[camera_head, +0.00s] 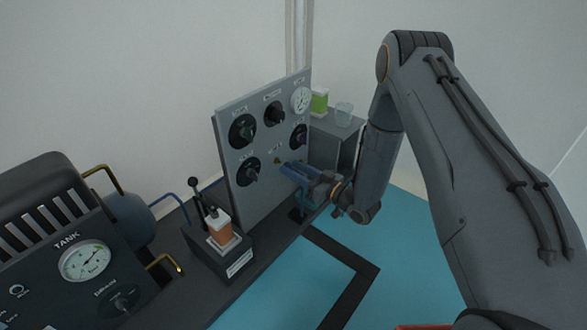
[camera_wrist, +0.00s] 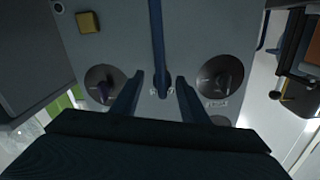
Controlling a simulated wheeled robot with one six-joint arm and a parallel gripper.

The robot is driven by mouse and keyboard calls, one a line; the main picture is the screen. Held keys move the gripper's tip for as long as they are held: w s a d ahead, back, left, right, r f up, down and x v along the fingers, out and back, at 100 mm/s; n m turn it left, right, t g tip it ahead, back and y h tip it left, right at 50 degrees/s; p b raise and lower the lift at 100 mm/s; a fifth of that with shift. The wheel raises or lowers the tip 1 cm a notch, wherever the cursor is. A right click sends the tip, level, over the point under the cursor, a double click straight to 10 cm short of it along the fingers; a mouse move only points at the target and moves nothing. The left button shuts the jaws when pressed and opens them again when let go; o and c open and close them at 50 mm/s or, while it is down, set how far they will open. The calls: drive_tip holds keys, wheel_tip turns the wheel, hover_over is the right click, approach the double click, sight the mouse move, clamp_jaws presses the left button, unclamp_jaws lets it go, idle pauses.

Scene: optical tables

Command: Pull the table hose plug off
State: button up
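My gripper (camera_head: 285,167) reaches to the lower part of the upright grey panel (camera_head: 228,150) in the head view. In the wrist view my gripper (camera_wrist: 160,80) has its two dark fingers spread apart. A blue hose (camera_wrist: 157,35) runs down from the top of the wrist view and ends between the fingers, close to the panel face. Gaps show on both sides of it, so the fingers do not appear to be closed on it. The hose plug itself is too small and dark to make out clearly. Small white lettering shows near the hose end.
Round black dials with knobs (camera_wrist: 105,85) (camera_wrist: 220,77) flank the fingers. A gauge (camera_head: 301,100) sits at the panel's top right. A lever box (camera_head: 217,247) and a tank unit (camera_head: 85,265) stand left. A glass (camera_head: 344,113) stands behind. The blue floor (camera_head: 400,250) is mostly clear.

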drive_tip(key=shift+a, duration=0.25)
drive_tip(key=p+v, duration=0.3)
drive_tip(key=v, duration=0.5)
drive_tip(key=shift+a, duration=0.1)
